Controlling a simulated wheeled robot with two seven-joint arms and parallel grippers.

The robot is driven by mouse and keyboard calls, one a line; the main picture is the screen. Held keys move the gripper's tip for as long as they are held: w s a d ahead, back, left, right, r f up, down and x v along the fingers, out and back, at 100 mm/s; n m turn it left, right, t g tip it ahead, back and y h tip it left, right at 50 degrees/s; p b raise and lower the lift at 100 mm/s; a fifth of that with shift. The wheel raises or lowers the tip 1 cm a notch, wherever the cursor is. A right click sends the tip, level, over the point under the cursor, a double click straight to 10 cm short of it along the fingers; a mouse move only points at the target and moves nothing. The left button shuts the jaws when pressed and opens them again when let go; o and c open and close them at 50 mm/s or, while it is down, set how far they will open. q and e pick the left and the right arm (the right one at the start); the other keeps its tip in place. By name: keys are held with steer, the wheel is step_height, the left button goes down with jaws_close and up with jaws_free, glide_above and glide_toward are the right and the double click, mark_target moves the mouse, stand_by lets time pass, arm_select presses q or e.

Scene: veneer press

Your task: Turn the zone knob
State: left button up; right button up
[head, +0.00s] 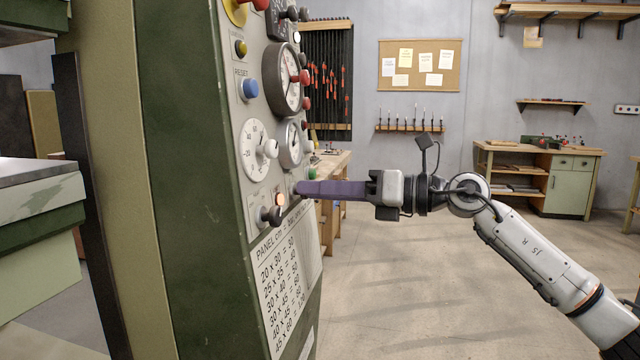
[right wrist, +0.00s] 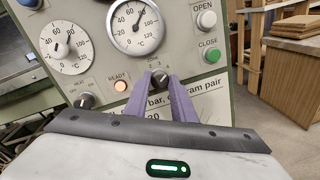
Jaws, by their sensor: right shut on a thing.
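The zone knob (right wrist: 160,77) is a small dark knob with a pale edge on the press's control panel, below the round dial and right of the lit READY lamp. My right gripper (head: 302,188) reaches the panel from the right with its purple fingers level. In the right wrist view, its fingertips (right wrist: 161,84) stand on either side of the knob and are shut on it. In the head view the fingers hide most of the knob. My left gripper is not in view.
The panel (head: 237,178) also carries a dark knob (right wrist: 84,101), the READY lamp (right wrist: 120,86), a large dial (right wrist: 132,27), a dial with a white knob (head: 270,148), and OPEN (right wrist: 206,20) and CLOSE (right wrist: 211,56) buttons. Open floor lies right of the press.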

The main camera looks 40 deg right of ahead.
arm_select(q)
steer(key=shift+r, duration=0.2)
arm_select(e)
steer(key=shift+r+m, duration=0.1)
steer(key=shift+m, duration=0.2)
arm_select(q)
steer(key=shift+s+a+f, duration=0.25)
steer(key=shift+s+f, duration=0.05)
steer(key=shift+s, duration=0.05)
arm_select(e)
steer(key=o, duration=1)
arm_select(q)
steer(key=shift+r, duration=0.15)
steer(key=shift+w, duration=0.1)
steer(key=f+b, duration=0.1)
steer(key=b, duration=0.1)
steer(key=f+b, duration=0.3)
steer(key=b, duration=0.1)
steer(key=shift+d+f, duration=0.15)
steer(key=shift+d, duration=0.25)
arm_select(e)
steer(key=v, duration=1)
steer(key=shift+s+d, duration=0.1)
